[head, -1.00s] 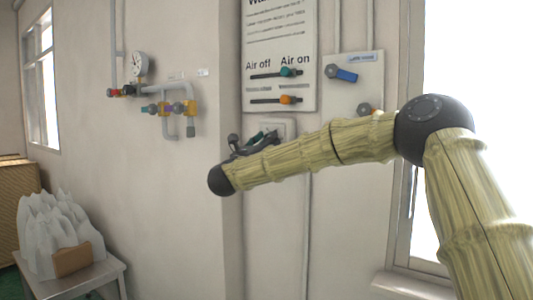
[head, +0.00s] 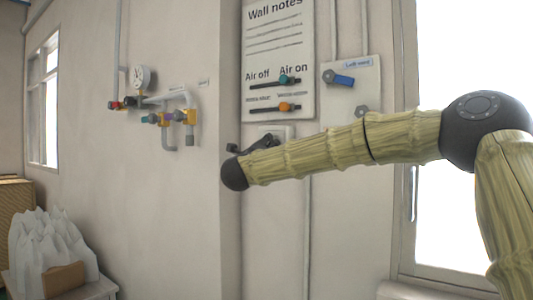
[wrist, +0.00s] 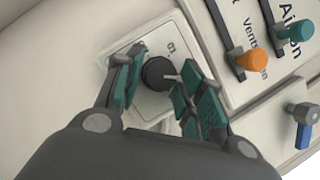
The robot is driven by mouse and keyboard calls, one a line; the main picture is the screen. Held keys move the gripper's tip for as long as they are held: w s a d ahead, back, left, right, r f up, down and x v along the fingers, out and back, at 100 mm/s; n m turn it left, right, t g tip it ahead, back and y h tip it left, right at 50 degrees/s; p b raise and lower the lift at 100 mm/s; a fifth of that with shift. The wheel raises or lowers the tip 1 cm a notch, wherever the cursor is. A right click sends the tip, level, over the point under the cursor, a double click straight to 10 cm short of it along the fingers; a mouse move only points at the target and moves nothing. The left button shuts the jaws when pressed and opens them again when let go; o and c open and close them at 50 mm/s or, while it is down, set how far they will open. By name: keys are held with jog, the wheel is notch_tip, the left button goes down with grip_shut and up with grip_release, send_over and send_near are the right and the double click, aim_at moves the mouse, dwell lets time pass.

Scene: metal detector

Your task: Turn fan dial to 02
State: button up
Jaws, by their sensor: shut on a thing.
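The fan dial (wrist: 157,74) is a round dark knob on a pale square plate (wrist: 152,104) in the wrist view. A thin light pointer on it points right in the picture. The marking "01" is readable on the plate above it; other marks are partly hidden by a finger. My gripper (wrist: 160,80) has its green-padded fingers on either side of the knob and is shut on it. In the head view my gripper (head: 263,144) is at the wall plate (head: 286,132), below the wall notes, and the dial cannot be made out there.
Above the plate hangs the wall notes board (head: 278,50) with a green slider (head: 286,80) and an orange slider (head: 285,107). A panel with a blue lever (head: 343,80) is to the right. Pipes with valves (head: 165,118) are at left. A bag-like white object (head: 48,250) stands lower left.

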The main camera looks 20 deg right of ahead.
jog(key=shift+n+y, duration=0.4)
jog(key=shift+n, duration=0.4)
jog(key=o, duration=1)
jog(key=v, duration=1.2)
jog(key=shift+f, duration=0.1)
